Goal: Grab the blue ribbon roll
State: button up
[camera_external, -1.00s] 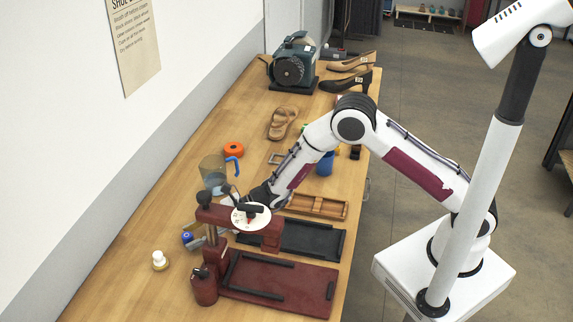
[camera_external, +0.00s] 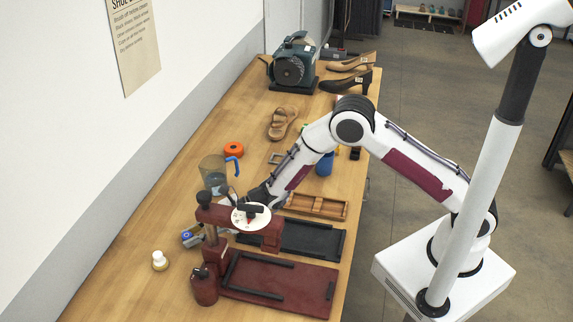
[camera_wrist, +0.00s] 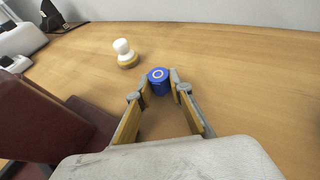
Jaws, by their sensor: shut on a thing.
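The blue ribbon roll (camera_wrist: 159,82) stands on the wooden table, with a white ring on its top. In the wrist view it sits between the fingertips of my gripper (camera_wrist: 159,88), which touch it from both sides. My gripper is shut on the roll. In the external view the roll (camera_external: 187,237) is a small blue patch left of the dark red press, and my gripper (camera_external: 193,236) is partly hidden behind the press head.
A dark red press (camera_external: 212,250) with a red base board stands close by my gripper. A white-knobbed stamp (camera_external: 160,261) is nearby on the left. A clear jug (camera_external: 212,175), an orange ring (camera_external: 233,149) and a black tray (camera_external: 300,238) are around.

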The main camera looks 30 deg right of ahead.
jog(key=shift+r, duration=0.1)
notch_tip(320, 180, up, 10)
dwell(0.9)
